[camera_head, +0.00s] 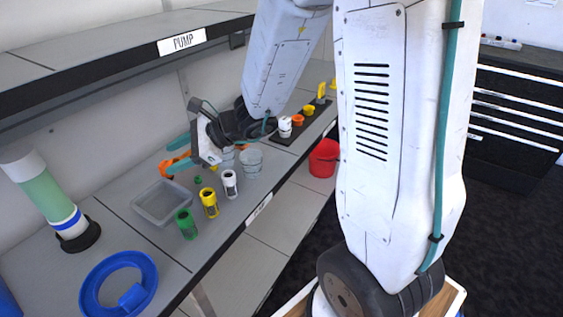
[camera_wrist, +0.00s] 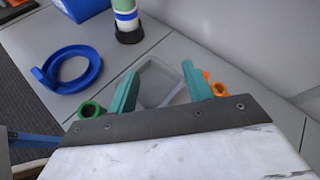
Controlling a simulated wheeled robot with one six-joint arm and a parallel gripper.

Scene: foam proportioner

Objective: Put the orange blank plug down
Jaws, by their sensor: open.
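My gripper (camera_head: 168,158) is open above the grey bench, its teal fingers spread and nothing seen held between them. It also shows in the wrist view (camera_wrist: 157,82), with the clear tray (camera_wrist: 152,64) below and beyond the fingers. An orange piece (camera_head: 175,165) lies by the fingers towards the wall; in the wrist view it (camera_wrist: 219,90) is just right of the right finger and looks ring-shaped with an arm. I cannot tell whether it is the blank plug. An orange cap (camera_head: 298,120) sits on the black rack (camera_head: 283,141) farther along the bench.
Green (camera_head: 187,224), yellow (camera_head: 210,203) and white (camera_head: 230,184) cylinders line the bench's front edge. A clear cup (camera_head: 251,163) stands beyond them. A blue ring (camera_head: 92,290) and a green-and-white column (camera_head: 45,195) are at the left. A red bucket (camera_head: 323,160) is beside the bench. A shelf overhangs behind.

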